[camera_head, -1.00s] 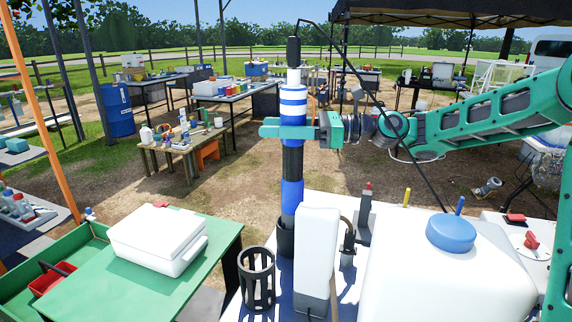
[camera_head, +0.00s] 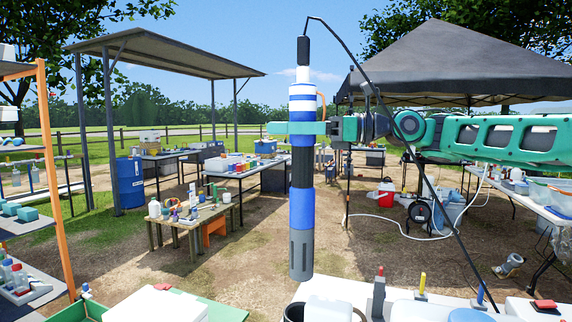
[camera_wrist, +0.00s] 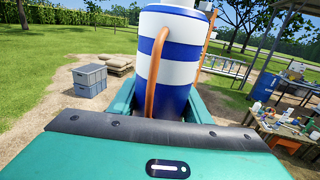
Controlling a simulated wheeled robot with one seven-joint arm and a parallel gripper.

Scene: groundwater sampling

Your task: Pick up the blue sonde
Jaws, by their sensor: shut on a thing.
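The blue sonde (camera_head: 302,208) is a long upright cylinder with blue, white and black bands, a grey slotted lower end and a black cable from its top. My gripper (camera_head: 297,128) is shut around its upper part, on the banded section. The sonde hangs upright with its grey end above the white-topped things at the bottom of the head view. In the wrist view its blue and white bands (camera_wrist: 170,50) stand between the green jaws, with an orange loop in front.
A black holder rim (camera_head: 294,312) shows below the sonde. A white box (camera_head: 155,304) sits at the lower left. A wooden table with bottles (camera_head: 190,225) and a blue barrel (camera_head: 130,182) stand farther back. Bare ground lies between.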

